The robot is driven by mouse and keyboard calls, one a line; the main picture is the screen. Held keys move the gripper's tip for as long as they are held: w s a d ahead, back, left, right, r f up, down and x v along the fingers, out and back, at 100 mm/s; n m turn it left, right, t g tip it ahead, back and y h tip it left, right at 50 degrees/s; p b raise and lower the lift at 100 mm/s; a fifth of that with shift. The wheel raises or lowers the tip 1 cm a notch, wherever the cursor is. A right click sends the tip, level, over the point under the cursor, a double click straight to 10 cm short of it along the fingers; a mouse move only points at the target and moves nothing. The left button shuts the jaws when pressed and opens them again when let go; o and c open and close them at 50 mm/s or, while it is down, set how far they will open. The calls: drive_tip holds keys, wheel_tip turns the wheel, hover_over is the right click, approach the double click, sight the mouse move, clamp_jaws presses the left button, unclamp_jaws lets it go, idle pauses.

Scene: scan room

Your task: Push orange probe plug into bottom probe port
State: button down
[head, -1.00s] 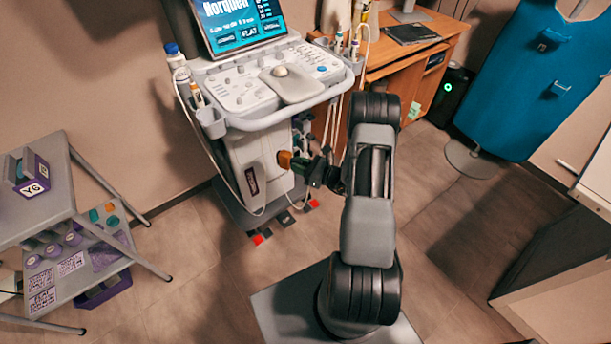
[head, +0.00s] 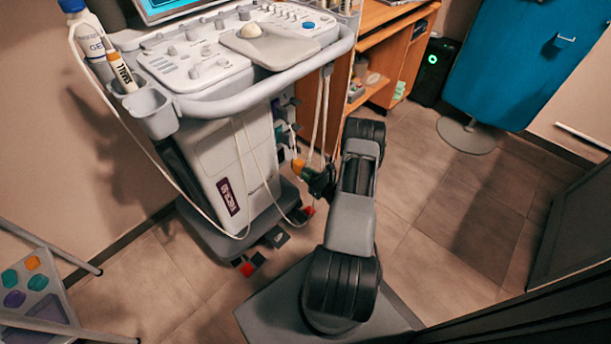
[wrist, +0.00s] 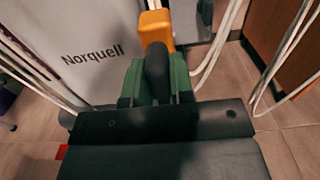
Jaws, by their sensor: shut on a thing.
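An orange probe plug (wrist: 155,28) is held at the tip of my gripper (wrist: 158,75). My gripper has green fingers and is shut on the plug. In the head view the orange plug (head: 298,165) shows small at the end of my gripper (head: 312,176), near the side of the white ultrasound cart (head: 225,170). In the wrist view the plug stands in front of the cart's pale panel (wrist: 95,60). I cannot tell whether it touches the cart. The bottom probe port cannot be made out in either view; dark connectors (head: 287,108) show on the cart's side above the plug.
White cables (head: 322,115) hang from the cart beside my gripper, and also show in the wrist view (wrist: 222,45). A wooden desk (head: 385,60) stands behind. A grey rack (head: 35,295) is at the lower left. Open floor (head: 440,230) lies to the right.

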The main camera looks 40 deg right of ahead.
sight(300, 169)
drive_tip(key=shift+w+a+b, duration=0.25)
drive_tip(key=shift+w, duration=0.85)
drive_tip(key=shift+w+a+b, duration=0.2)
drive_tip(key=shift+w, duration=0.85)
drive_tip(key=shift+w, duration=0.15)
drive_tip(key=shift+w+a+b, duration=0.15)
drive_tip(key=shift+w+b, duration=0.45)
drive_tip(key=shift+w, duration=0.1)
drive_tip(key=shift+w+a+b, duration=0.15)
drive_tip(key=shift+w+b, duration=0.4)
drive_tip(key=shift+w, duration=0.1)
idle(4.3)
